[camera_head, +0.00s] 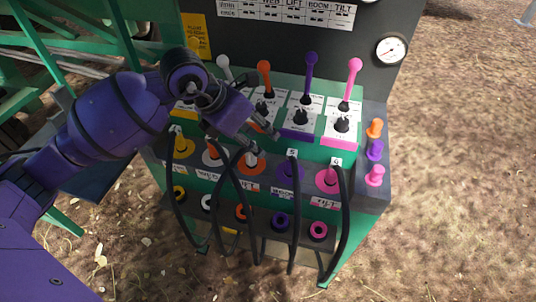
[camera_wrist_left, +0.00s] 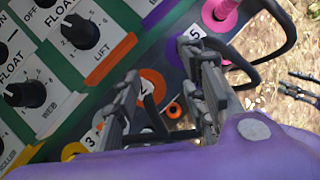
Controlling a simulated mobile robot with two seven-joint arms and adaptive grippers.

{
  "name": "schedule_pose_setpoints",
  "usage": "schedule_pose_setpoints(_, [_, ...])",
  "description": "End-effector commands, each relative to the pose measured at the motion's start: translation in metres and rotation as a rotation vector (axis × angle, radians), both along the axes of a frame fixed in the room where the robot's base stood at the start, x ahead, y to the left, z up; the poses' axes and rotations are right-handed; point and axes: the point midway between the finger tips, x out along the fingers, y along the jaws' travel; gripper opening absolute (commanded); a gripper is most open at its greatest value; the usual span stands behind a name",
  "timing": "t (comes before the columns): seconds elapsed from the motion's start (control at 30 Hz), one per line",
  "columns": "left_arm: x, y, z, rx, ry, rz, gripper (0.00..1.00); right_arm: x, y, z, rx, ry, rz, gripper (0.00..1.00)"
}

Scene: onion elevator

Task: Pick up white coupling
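I cannot make out the white coupling clearly in that view.
Purple (camera_head: 289,169) and pink (camera_head: 328,178) couplings sit farther right. Black hoses (camera_head: 292,235) loop down the front. Coloured levers (camera_head: 309,75) and knobs stand behind. Spare sockets (camera_head: 281,221) line the lower shelf. Bare ground (camera_head: 440,200) lies to the right.

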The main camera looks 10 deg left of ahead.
Motion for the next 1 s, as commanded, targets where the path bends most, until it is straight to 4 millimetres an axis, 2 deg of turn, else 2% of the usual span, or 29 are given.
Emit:
schedule_pose_setpoints(0.03, [0.0,0.015,-0.006,0.069,0.006,0.026,0.39,0.001,0.0,0.002,0.0,-0.005,0.0,0.4])
schedule_pose_setpoints(0.1, [-0.001,0.032,-0.011,0.137,0.019,0.055,0.39,0.001,0.0,0.002,0.0,-0.005,0.0,0.4])
schedule_pose_setpoints(0.2, [-0.004,0.042,-0.017,0.177,0.043,0.076,0.39,0.001,0.0,0.001,-0.001,-0.003,0.001,0.4])
schedule_pose_setpoints(0.53, [0.005,0.034,-0.05,0.175,0.054,0.081,0.39,-0.005,-0.001,0.001,-0.001,0.008,-0.002,0.4])
schedule_pose_setpoints(0.8, [0.016,0.026,-0.084,0.176,0.052,0.08,0.39,-0.005,-0.001,0.004,0.0,0.007,-0.005,0.4])
schedule_pose_setpoints(1.0, [0.017,0.025,-0.089,0.177,0.051,0.08,0.39,-0.006,-0.001,0.003,-0.001,0.009,-0.004,0.4])
